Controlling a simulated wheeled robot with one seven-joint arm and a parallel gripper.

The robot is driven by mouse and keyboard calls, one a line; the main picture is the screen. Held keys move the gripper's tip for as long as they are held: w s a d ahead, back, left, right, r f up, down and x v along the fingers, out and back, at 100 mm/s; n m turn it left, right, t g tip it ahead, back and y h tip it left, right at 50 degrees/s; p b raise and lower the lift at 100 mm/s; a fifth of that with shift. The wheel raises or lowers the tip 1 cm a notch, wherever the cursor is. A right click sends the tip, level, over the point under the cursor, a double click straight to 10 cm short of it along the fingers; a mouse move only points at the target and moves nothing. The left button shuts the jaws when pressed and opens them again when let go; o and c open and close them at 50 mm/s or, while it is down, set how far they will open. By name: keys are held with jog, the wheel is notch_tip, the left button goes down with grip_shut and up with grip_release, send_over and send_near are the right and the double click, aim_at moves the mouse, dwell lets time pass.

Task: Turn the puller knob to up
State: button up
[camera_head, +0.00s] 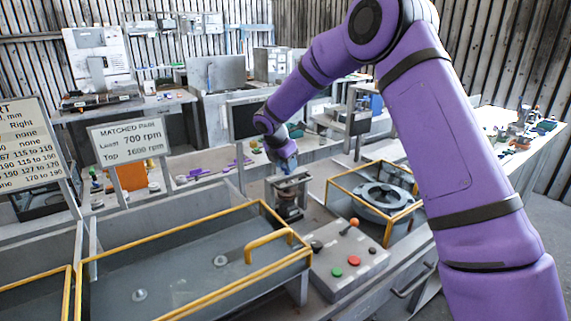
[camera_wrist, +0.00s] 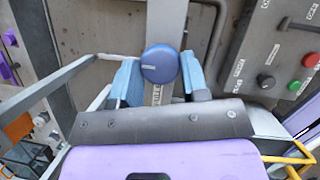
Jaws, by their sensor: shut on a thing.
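The puller knob (camera_wrist: 160,63) is a round dark blue cap on a grey metal bar (camera_wrist: 166,22) in the wrist view. A short pale mark on its face lies roughly level, toward its left side. My gripper (camera_wrist: 160,70) has its light blue fingers on either side of the knob and is shut on it. Part of a printed label shows on the bar just below the knob. In the head view, my gripper (camera_head: 284,158) reaches down onto the top of the puller frame (camera_head: 289,183), and the knob is hidden there.
A control box (camera_head: 345,258) with red and green buttons, a black knob and an orange-tipped lever stands in front of the puller. Yellow-railed guards enclose a grey tray (camera_head: 190,275) at left and a round blower housing (camera_head: 383,196) at right. Signs stand at far left.

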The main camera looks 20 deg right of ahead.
jog(key=o, duration=0.9)
jog(key=shift+o, duration=0.2)
jog(key=v, duration=1)
jog(key=shift+r, duration=0.35)
jog(key=shift+a, duration=0.15)
